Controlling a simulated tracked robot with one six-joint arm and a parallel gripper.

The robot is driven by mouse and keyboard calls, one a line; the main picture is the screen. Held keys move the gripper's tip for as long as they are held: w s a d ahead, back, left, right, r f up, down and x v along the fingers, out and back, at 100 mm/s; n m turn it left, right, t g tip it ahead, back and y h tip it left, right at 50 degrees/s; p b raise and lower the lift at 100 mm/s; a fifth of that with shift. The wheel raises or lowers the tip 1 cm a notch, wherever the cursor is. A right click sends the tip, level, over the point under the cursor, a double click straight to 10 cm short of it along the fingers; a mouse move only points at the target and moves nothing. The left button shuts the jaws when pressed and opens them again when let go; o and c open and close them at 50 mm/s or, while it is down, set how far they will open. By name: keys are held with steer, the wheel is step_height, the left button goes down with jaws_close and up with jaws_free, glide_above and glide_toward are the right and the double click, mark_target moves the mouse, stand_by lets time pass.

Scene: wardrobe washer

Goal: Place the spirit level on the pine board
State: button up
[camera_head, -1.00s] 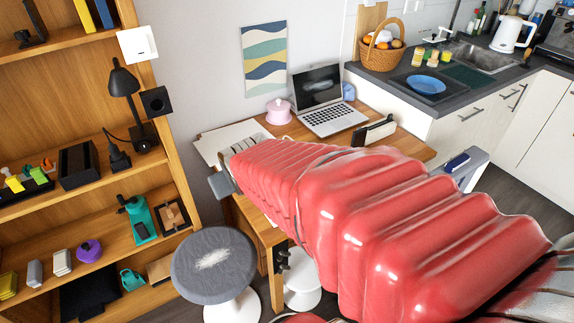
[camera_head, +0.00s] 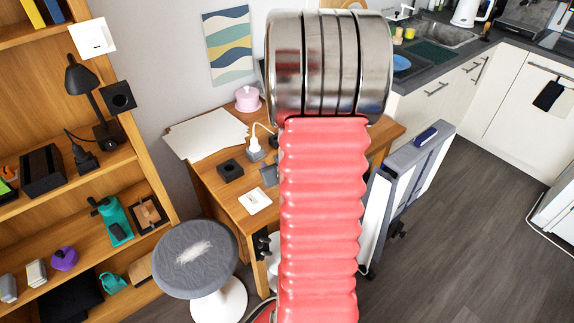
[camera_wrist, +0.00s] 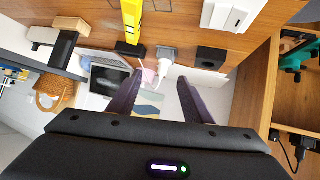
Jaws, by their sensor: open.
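A yellow bar (camera_wrist: 132,20), which looks like the spirit level, lies on the wooden desk at the top of the wrist view. Its upper end is cut off by the frame. My gripper (camera_wrist: 160,77) is open and empty, with its two dark fingers apart and the bar beyond them, up and left. A short tan wood piece (camera_wrist: 72,24) lies left of the bar; I cannot tell whether it is the pine board. In the head view my red arm and metal wrist cover part of the desk, and the bar and gripper are hidden.
On the desk (camera_head: 222,199) are a white plug (camera_head: 255,147), a black socket block (camera_head: 230,171), a white switch plate (camera_head: 254,200), pale sheets (camera_head: 205,133) and a pink pot (camera_head: 247,98). A grey stool (camera_head: 196,257) stands in front.

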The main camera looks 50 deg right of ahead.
steer(key=s+d+f, duration=0.1)
steer(key=s+f, duration=0.1)
steer(key=s+d+f+m+h, duration=0.1)
steer(key=s+d+f, duration=0.1)
steer(key=s+d+f+m+t, duration=0.1)
steer(key=s+d+f, duration=0.1)
steer(key=shift+s+d+f, duration=0.15)
steer(key=shift+s+f, duration=0.15)
steer(key=shift+f, duration=0.1)
steer(key=shift+s+d+f+t+h, duration=0.1)
steer(key=shift+s+t+h, duration=0.1)
steer(key=shift+t+h, duration=0.1)
steer(key=shift+w, duration=0.1)
steer(key=x, duration=0.8)
steer(key=shift+w+d+f, duration=0.1)
steer(key=shift+d+f, duration=0.05)
steer(key=shift+d, duration=0.05)
steer(key=shift+w, duration=0.1)
steer(key=shift+x, duration=2.55)
steer(key=shift+a+f, duration=0.1)
steer(key=shift+a, duration=0.1)
steer(key=shift+c, duration=0.6)
